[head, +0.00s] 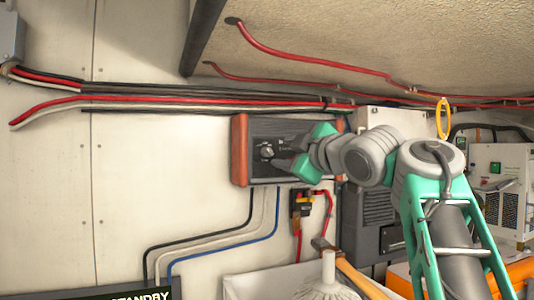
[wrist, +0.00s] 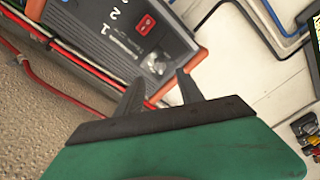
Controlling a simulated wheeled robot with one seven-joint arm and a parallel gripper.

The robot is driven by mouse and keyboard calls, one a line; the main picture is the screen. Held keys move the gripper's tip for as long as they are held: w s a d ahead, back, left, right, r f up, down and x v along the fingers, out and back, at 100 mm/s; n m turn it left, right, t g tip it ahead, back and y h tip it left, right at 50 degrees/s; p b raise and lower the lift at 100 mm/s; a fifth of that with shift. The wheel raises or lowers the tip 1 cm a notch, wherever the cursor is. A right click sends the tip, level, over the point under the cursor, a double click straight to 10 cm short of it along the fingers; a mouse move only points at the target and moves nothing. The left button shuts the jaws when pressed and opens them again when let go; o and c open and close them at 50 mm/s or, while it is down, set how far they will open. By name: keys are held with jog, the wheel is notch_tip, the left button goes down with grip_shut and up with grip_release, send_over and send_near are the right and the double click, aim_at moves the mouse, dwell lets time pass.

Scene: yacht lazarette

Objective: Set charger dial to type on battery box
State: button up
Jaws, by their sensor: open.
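The charger is a dark grey panel (head: 258,130) with orange-brown end caps, fixed to the wall in the middle of the head view. Its dial (head: 267,151) is a round knob with a light pointer. In the wrist view the charger (wrist: 180,30) shows at the top, tilted, with numerals, a red mark and the dial (wrist: 156,61). The dial's exact setting is too small to tell. My gripper (head: 280,156) is open and empty, just right of the dial. In the wrist view its fingertips (wrist: 159,79) point at the dial, apparently apart from it. I cannot tell which thing is the battery box.
Red and black cables (head: 180,98) run along the wall above the charger. Thin cables (head: 220,235) hang below it.

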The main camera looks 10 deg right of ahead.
aim_at(270, 153)
jog(key=p+x, duration=0.2)
jog(key=x, duration=0.5)
jog(key=shift+w+a+p, duration=0.15)
jog(key=shift+w+p, duration=0.05)
jog(key=shift+p, duration=0.1)
grip_shut()
